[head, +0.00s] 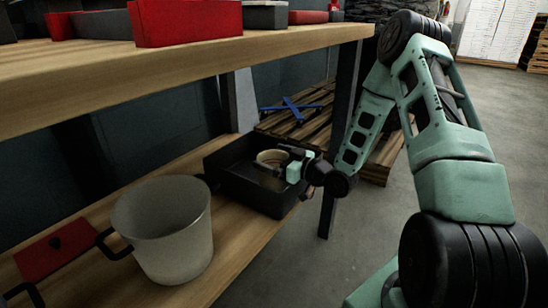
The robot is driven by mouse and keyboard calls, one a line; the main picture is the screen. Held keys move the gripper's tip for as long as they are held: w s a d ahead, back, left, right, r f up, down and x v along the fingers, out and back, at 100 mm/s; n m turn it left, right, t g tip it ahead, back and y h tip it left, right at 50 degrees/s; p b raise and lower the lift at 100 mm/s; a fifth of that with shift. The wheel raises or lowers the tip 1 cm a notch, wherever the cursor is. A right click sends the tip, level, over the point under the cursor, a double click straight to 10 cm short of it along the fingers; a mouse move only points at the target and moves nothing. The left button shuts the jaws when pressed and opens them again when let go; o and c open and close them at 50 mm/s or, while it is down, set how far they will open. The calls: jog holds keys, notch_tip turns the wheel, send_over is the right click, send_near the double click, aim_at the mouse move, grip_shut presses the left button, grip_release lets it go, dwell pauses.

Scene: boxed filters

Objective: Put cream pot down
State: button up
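A small round cream pot (271,156) shows its rim inside the black open bin (230,176) on the lower shelf. My gripper (280,166) reaches over the right side of the bin, right at the cream pot. Its dark fingers overlap the pot, and I cannot tell whether they are closed on its rim. The pot's lower part is hidden by the gripper and the bin. I cannot tell whether its base touches the bin floor.
A large off-white pot (182,245) with black handles stands on the lower shelf (240,258), beside a red flat piece (58,250). Red and grey boxes lie on the upper tabletop (100,75). A wooden pallet (385,160) stands behind; the floor at right is clear.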

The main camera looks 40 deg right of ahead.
jog(key=shift+r, duration=0.25)
jog(key=shift+r+p, duration=0.5)
jog(key=shift+p, duration=0.05)
jog(key=p+v, duration=0.2)
jog(key=v, duration=1)
jog(key=shift+p, duration=0.4)
jog(key=shift+f, duration=0.1)
